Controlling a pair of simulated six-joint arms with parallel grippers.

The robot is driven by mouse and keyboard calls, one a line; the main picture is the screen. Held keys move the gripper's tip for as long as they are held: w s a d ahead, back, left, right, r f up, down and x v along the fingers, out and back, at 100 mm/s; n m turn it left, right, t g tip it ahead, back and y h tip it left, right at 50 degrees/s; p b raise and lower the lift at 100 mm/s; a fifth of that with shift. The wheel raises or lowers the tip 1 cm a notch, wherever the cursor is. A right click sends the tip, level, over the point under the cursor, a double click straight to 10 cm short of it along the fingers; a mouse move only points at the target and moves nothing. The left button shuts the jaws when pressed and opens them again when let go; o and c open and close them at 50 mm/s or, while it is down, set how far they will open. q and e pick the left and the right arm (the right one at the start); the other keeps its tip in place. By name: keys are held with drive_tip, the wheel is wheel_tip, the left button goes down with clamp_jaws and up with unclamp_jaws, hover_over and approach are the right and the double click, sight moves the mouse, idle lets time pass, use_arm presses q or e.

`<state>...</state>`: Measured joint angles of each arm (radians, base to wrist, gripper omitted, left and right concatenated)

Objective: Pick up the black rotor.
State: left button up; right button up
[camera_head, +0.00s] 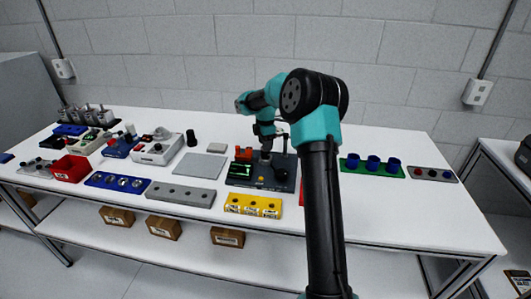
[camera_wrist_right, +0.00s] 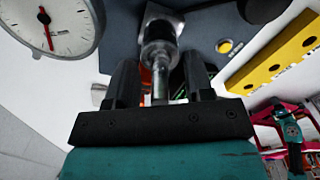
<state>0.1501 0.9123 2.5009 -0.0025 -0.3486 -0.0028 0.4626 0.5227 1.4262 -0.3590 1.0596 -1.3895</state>
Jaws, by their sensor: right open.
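My right gripper (camera_head: 264,135) hangs above the dark station (camera_head: 245,180) in the middle of the table, pointing down. In the right wrist view my right gripper (camera_wrist_right: 160,66) is open. Its two dark fingers stand on either side of a dark round part with a thin metal shaft (camera_wrist_right: 158,88). This part looks like the rotor, and it sits upright on the station. I cannot tell whether the fingers touch it. In the head view the gripper and arm largely hide that part. My left gripper is not in view.
A yellow block with holes (camera_head: 253,205) and a grey block (camera_head: 180,195) lie in front. A grey plate (camera_head: 201,166) and a black cylinder (camera_head: 191,138) stand to the left. A green tray with blue cups (camera_head: 372,174) is at right. The front right table is clear.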

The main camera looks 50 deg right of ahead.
idle(0.4)
clamp_jaws()
